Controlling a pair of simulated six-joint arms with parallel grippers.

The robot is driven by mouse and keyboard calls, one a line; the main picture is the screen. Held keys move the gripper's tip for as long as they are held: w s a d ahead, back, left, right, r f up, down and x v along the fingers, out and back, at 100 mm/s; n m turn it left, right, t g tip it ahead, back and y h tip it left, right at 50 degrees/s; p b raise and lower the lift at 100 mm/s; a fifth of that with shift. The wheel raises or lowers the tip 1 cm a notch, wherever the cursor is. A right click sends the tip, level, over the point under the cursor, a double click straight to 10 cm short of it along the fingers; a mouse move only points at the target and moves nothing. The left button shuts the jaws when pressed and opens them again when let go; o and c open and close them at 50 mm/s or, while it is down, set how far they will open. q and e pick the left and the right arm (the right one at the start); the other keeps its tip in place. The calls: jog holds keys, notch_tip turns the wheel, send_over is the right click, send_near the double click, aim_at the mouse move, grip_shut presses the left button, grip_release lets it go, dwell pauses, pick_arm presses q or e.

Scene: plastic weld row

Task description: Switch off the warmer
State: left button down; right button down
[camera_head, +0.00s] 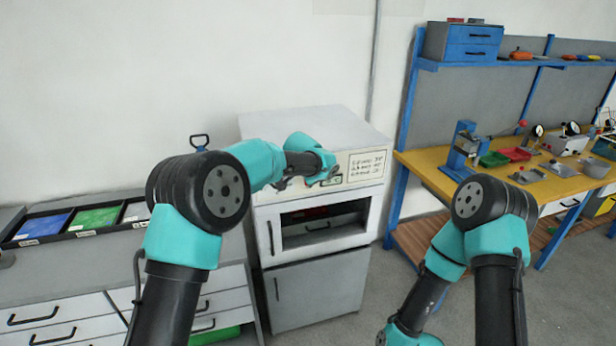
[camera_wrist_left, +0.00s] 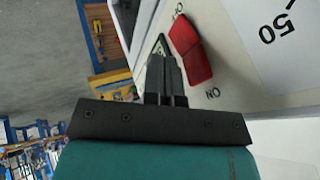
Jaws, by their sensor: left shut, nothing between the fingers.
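The warmer (camera_head: 318,290) is a white cabinet against the wall in the head view, with a control panel (camera_head: 366,165) above a windowed door. In the left wrist view a red rocker switch (camera_wrist_left: 196,64) sits on the pale panel between two printed labels; the lower one reads "ON". I cannot tell which way the rocker is set. My left gripper (camera_wrist_left: 163,62) is shut and empty, its fingertips just left of the switch in that view; I cannot tell whether they touch the panel. In the head view my arm hides the switch. My right gripper is out of view.
A grey counter with a black-framed tray (camera_head: 70,222) of coloured compartments stands left of the warmer. A yellow-topped workbench (camera_head: 430,165) with blue posts, bins and small machines stands to the right. Grey floor is open between the warmer and the bench.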

pick_arm(q)
jog(key=s+f+v, duration=0.1)
jog(key=s+v, duration=0.1)
jog(key=v, duration=0.9)
jog(key=shift+d, duration=0.35)
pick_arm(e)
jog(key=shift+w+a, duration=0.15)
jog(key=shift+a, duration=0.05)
pick_arm(q)
jog(key=shift+f, duration=0.1)
